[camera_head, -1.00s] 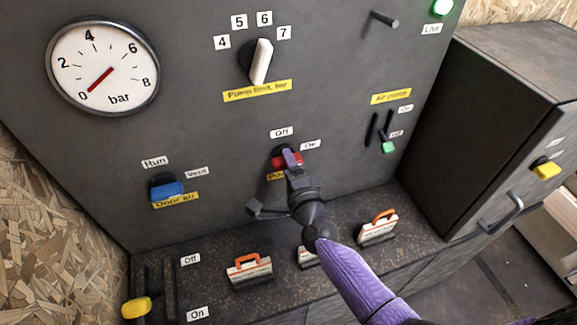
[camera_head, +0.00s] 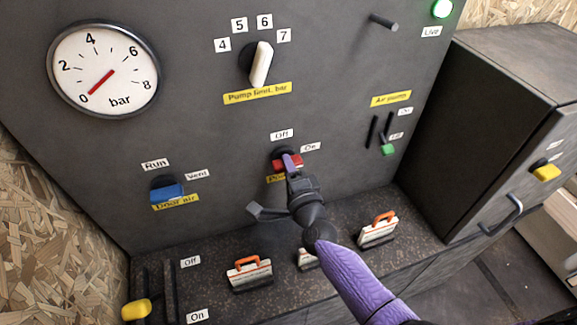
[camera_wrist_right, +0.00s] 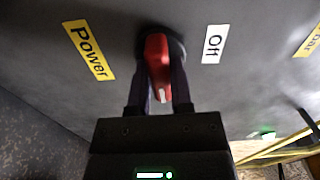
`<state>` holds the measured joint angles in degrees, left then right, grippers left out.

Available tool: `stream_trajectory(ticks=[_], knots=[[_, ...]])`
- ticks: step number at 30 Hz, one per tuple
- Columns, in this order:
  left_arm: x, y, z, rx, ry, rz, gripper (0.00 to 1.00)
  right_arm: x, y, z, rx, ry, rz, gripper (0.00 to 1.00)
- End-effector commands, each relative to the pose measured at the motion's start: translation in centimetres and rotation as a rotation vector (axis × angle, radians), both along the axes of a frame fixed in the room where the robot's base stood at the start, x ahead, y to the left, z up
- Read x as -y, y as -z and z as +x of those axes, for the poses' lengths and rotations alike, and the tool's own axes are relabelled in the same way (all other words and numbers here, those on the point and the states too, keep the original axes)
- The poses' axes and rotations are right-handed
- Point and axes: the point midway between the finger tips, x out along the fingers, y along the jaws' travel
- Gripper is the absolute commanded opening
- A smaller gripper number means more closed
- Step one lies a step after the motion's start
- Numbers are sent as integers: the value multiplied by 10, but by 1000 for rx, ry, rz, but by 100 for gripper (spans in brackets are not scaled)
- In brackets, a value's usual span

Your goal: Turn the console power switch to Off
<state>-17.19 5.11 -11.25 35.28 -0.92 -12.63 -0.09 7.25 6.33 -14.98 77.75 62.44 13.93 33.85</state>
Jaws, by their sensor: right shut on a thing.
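The power switch is a red handle (camera_head: 278,162) on a dark round base, low in the middle of the console front. Its Off label (camera_head: 281,134) is above it and its On label (camera_head: 310,147) to the upper right. My right gripper (camera_head: 290,163) reaches it from below right and hides part of the handle and the yellow label. In the right wrist view the red handle (camera_wrist_right: 158,62) sits between the two fingers of the shut right gripper (camera_wrist_right: 157,92). The handle's white tip points down the picture, not toward the Off label (camera_wrist_right: 214,44) at right. My left gripper is out of view.
A blue door-air switch (camera_head: 167,190) is to the left, a white pump-limit knob (camera_head: 261,64) above, and a green slider (camera_head: 387,150) to the right. Several orange-handled pieces (camera_head: 249,273) stand on the ledge below. A dark cabinet (camera_head: 490,130) is at right.

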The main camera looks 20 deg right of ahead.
Motion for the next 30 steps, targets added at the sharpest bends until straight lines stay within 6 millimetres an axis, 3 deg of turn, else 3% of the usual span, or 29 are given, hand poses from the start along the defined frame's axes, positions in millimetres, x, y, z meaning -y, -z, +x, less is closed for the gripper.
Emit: stream_trajectory(ticks=[11,30], knots=[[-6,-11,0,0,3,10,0,0,-1,0,6,0,-267,0],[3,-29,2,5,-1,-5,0,0,0,0,26,-2,-875,0]])
